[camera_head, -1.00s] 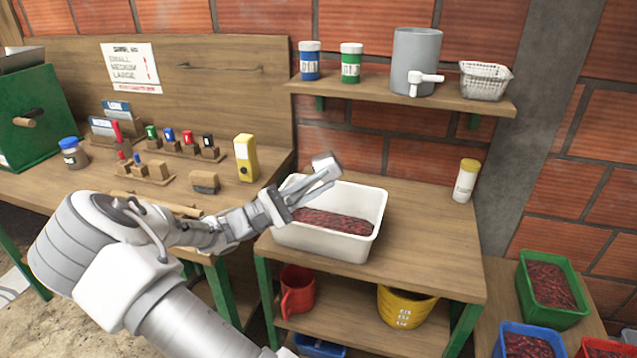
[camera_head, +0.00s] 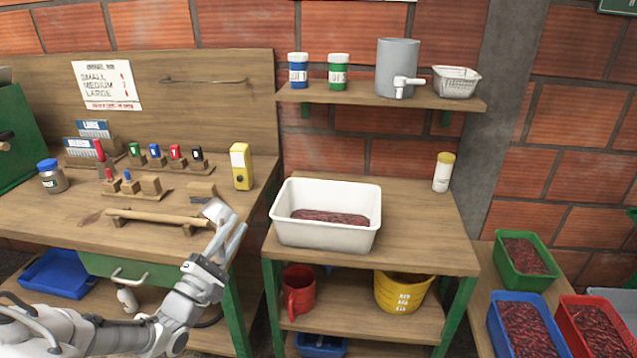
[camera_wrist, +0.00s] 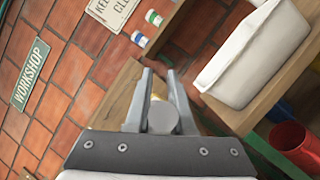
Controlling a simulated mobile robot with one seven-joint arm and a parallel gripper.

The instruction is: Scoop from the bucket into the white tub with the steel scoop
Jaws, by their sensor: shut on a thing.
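My gripper (camera_head: 232,234) is shut on the steel scoop (camera_head: 215,209), a small grey piece at the fingertips. In the wrist view the scoop (camera_wrist: 162,118) shows as a grey round shape between the fingers; whether it holds anything is hidden. The gripper is left of the white tub (camera_head: 325,244), apart from it, in front of the workbench. The white tub stands upright on the table with dark red contents (camera_head: 330,218); it also shows in the wrist view (camera_wrist: 245,70). A yellow bucket (camera_head: 403,293) stands on the lower shelf; its inside is mostly hidden.
A red jug (camera_head: 298,290) is left of the bucket. A wooden roller (camera_head: 158,220) and a yellow box (camera_head: 241,166) are on the workbench. A grey tapped container (camera_head: 410,68) is on the upper shelf. Green (camera_head: 527,262), blue and red crates are at right.

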